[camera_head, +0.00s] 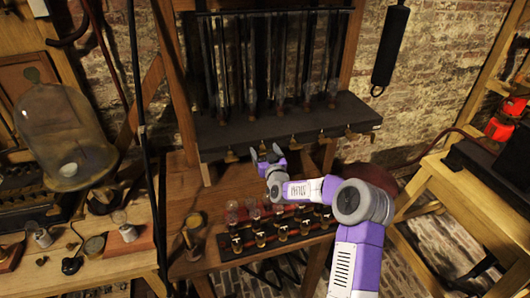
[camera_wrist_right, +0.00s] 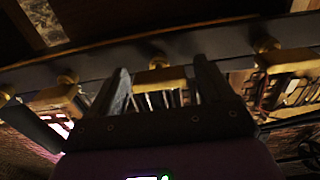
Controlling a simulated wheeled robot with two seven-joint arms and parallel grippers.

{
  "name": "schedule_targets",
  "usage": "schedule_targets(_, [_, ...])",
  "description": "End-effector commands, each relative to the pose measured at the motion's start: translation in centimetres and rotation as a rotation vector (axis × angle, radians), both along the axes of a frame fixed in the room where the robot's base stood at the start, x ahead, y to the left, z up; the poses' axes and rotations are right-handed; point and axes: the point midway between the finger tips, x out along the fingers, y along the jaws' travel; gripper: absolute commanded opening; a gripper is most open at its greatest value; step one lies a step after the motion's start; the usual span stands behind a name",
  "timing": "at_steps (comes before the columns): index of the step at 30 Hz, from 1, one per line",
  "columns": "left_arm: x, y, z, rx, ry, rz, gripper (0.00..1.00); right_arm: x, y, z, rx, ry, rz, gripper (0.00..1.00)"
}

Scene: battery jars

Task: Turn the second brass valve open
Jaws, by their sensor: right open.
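Several small brass valves hang in a row along the front underside of the dark shelf (camera_head: 290,122). My right gripper (camera_head: 268,151) is at the shelf's front edge, at the second brass valve from the left, which it largely hides in the head view. In the right wrist view, my right gripper (camera_wrist_right: 160,68) is open, with one finger on each side of a brass valve (camera_wrist_right: 158,77). The valve's flat handle lies across the gap between the fingers. I cannot tell whether the fingers touch it. My left gripper is not in view.
Neighbouring brass valves sit close by on the left (camera_wrist_right: 62,92) and right (camera_wrist_right: 285,60). Below the shelf, a rack of small jars (camera_head: 282,233) stands on the wooden bench. A glass bell jar (camera_head: 62,135) stands at the left. Tall glass tubes (camera_head: 280,60) rise above the shelf.

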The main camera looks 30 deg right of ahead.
Motion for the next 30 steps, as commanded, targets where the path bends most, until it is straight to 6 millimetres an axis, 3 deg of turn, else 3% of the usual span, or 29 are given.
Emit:
schedule_targets(1, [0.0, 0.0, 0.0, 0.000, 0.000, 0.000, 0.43, 0.0, 0.0, 0.0, 0.000, 0.000, 0.000, 0.76])
schedule_targets(10, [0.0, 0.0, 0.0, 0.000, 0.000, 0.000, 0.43, 0.0, 0.0, 0.0, 0.000, 0.000, 0.000, 0.30])
schedule_targets(20, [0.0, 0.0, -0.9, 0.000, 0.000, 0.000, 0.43, 0.0, 0.1, -0.1, -0.046, 0.010, 0.001, 0.30])
schedule_targets(30, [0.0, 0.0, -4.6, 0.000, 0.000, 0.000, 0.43, 0.1, 0.3, -0.3, -0.275, 0.062, 0.001, 0.30])
